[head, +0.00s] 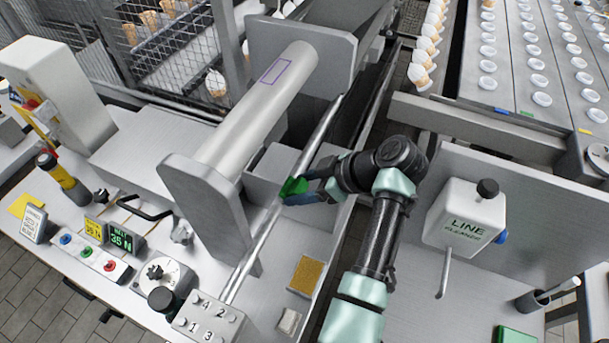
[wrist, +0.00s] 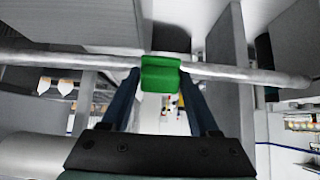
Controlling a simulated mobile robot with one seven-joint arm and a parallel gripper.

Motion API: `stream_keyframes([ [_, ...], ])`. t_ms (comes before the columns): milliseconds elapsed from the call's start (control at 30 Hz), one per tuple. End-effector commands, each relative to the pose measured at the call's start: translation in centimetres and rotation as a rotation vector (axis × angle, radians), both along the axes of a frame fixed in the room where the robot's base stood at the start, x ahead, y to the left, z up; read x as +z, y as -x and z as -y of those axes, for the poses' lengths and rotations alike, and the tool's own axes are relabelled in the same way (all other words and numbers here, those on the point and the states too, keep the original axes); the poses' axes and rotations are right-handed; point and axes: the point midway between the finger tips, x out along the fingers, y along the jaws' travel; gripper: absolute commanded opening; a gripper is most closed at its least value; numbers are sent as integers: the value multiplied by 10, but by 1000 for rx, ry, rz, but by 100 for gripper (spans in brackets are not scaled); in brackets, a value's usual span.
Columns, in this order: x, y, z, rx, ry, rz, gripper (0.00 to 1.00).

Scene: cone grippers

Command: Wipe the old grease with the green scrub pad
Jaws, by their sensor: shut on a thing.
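The green scrub pad (head: 293,187) is held in my gripper (head: 300,194), against a long thin metal rod (head: 252,258) that runs beside the big roller. In the wrist view the pad (wrist: 160,76) sits between the two dark blue fingers of my gripper (wrist: 160,88) and appears folded over the rod (wrist: 70,59). The rod passes across the picture behind and beside the pad. I cannot make out any old grease on the rod's visible parts.
A big pale roller (head: 258,110) with a purple outlined rectangle lies left of the rod between upright plates (head: 200,205). A brown-yellow pad (head: 307,275) lies on the bench in front. A white LINE CLEANER box (head: 465,213) stands right of my arm.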

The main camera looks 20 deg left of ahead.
Motion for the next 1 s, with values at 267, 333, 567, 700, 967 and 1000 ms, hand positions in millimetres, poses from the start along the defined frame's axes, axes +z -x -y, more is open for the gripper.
stream_keyframes([
  [267,1,24,-2,6,1,-6,17],
  [333,0,25,-2,5,1,-5,17],
  [567,2,39,-2,6,1,-7,17],
  [700,1,51,-3,5,1,-6,17],
  [967,-1,59,-4,5,1,-5,17],
  [1000,-2,59,-4,5,1,-5,17],
])
